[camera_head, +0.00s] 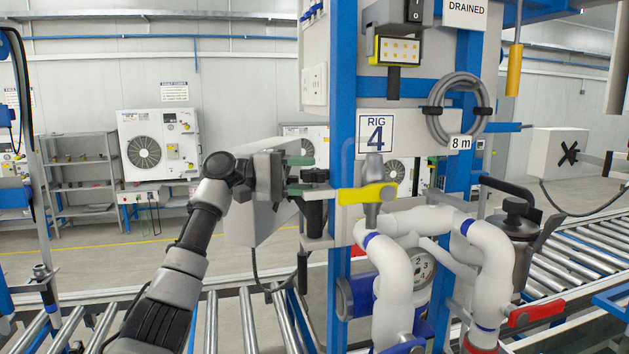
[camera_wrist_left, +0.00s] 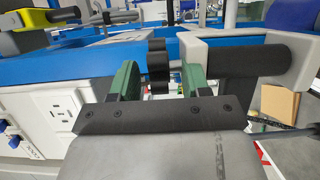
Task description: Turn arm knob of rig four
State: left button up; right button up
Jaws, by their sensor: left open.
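Rig four bears a white sign with a blue 4 (camera_head: 375,134) on its blue and grey column. A black lobed knob (camera_head: 316,175) sits on the left side of the rig; it also shows in the left wrist view (camera_wrist_left: 158,66), beside a grey bracket (camera_wrist_left: 195,48) with a black cylinder. My left gripper (camera_head: 303,175) is open, its green fingers on either side of the knob. In the left wrist view the gripper (camera_wrist_left: 157,82) has the knob between and just beyond its fingertips. I cannot tell if they touch. My right gripper is not in view.
A white box (camera_head: 240,222) hangs behind my left gripper. White pipes (camera_head: 489,265), a yellow-handled valve (camera_head: 367,194) and a red lever (camera_head: 535,313) stand right of it. A roller conveyor (camera_head: 230,325) runs below. Another box with a black star knob (camera_head: 569,153) is at right.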

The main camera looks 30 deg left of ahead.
pick_arm(q)
jog(key=b+v, duration=0.2)
jog(key=v, duration=0.6)
jog(key=shift+s+a, duration=0.15)
jog(key=shift+a, duration=0.15)
